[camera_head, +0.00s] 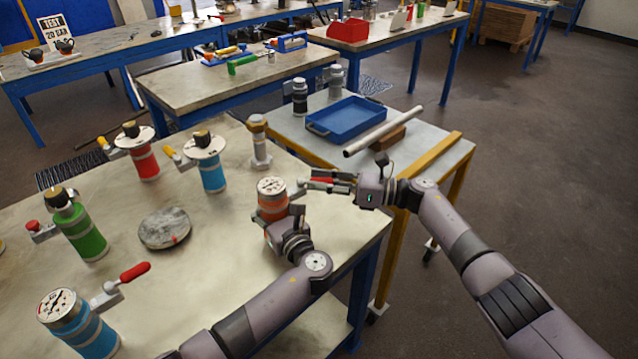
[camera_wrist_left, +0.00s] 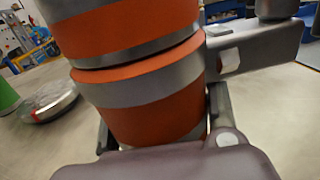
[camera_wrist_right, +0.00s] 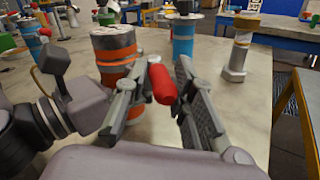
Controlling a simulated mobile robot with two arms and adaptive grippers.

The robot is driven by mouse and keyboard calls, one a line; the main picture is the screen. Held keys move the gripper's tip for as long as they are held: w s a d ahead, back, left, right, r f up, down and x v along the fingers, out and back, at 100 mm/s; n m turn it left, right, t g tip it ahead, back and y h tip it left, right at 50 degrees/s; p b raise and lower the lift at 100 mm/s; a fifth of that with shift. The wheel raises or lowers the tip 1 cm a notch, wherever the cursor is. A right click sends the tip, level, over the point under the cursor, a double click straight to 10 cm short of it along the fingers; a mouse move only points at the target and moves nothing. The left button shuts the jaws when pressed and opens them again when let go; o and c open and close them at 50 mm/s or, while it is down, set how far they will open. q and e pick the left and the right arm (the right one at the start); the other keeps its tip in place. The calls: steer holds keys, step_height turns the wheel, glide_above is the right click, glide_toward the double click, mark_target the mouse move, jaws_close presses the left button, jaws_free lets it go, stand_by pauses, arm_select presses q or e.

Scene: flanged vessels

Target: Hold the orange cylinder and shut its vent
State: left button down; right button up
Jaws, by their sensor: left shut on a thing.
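The orange cylinder (camera_head: 272,207) stands upright near the right edge of the long table, a gauge on its top. My left gripper (camera_head: 284,224) is shut around its lower body; the left wrist view shows the orange body (camera_wrist_left: 145,90) between the fingers. A grey side fitting (camera_wrist_left: 250,52) sticks out from the cylinder. The vent's red handle (camera_head: 322,180) points right, towards my right gripper (camera_head: 328,182). In the right wrist view the red handle (camera_wrist_right: 161,84) lies between the two spread fingers, with a visible gap to the right finger. The right gripper looks open.
A green vessel (camera_head: 84,232), blue vessel (camera_head: 212,170), red vessel (camera_head: 142,160) and front blue vessel (camera_head: 88,330) stand left on the table. A round flange (camera_head: 165,228) lies between. A cart with a blue tray (camera_head: 347,118) and pipe (camera_head: 383,132) stands behind my right gripper.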

steer(key=o, duration=0.4)
steer(key=shift+s, duration=0.1)
steer(key=d, duration=0.4)
steer(key=s+d, duration=0.1)
steer(key=d, duration=0.3)
steer(key=s+d, duration=0.1)
steer(key=d, duration=0.3)
steer(key=shift+c, duration=0.4)
